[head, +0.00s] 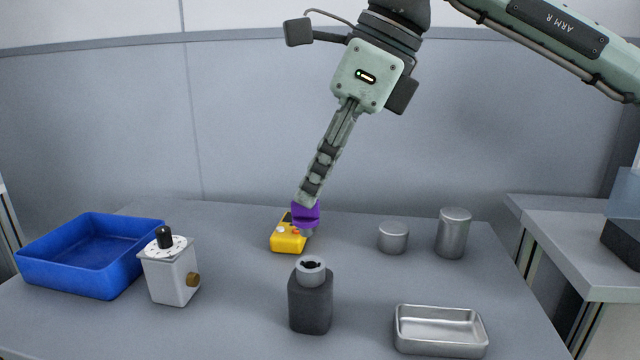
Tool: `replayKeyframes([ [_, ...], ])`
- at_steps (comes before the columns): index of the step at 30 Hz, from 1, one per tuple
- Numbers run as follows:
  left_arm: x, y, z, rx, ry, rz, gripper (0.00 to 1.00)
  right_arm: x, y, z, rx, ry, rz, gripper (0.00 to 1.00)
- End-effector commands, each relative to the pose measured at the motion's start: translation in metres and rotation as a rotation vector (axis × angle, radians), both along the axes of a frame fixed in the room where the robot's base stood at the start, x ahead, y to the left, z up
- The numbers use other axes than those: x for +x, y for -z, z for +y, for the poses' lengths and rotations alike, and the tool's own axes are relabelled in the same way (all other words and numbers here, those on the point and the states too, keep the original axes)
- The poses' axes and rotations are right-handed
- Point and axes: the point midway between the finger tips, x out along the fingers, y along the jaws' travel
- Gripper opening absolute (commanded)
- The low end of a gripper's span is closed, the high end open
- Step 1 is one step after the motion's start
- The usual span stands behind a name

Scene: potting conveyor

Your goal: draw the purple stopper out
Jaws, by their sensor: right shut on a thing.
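The purple stopper (306,217) is between the fingertips of my right gripper (306,203), which is shut on it. A grey lower part of the stopper points down. The stopper is in the air above the dark grey bottle (310,302), apart from its light grey neck (311,270). The neck is open at the top, with a dark notched hole. The bottle stands upright on the table. My left gripper is not in view.
A yellow device (287,240) sits behind the stopper, partly hidden by it. A blue bin (75,275) and a white box with a black knob (170,275) stand left. Two metal cylinders (393,238) (453,235) and an empty metal tray (441,340) are right on the grey table (230,325).

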Motion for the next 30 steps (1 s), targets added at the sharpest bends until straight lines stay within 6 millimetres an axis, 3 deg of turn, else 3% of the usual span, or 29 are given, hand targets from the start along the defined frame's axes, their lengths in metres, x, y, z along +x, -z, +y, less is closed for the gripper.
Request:
replayKeyframes([
  [7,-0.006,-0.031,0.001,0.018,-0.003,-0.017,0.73,0.001,0.003,-0.001,0.01,0.006,0.006,0.0],
  [13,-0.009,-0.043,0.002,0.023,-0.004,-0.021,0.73,0.003,0.0,-0.006,0.016,0.019,0.009,0.0],
  [30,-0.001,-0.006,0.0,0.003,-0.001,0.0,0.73,0.003,-0.025,-0.006,0.015,0.021,0.009,0.0],
])
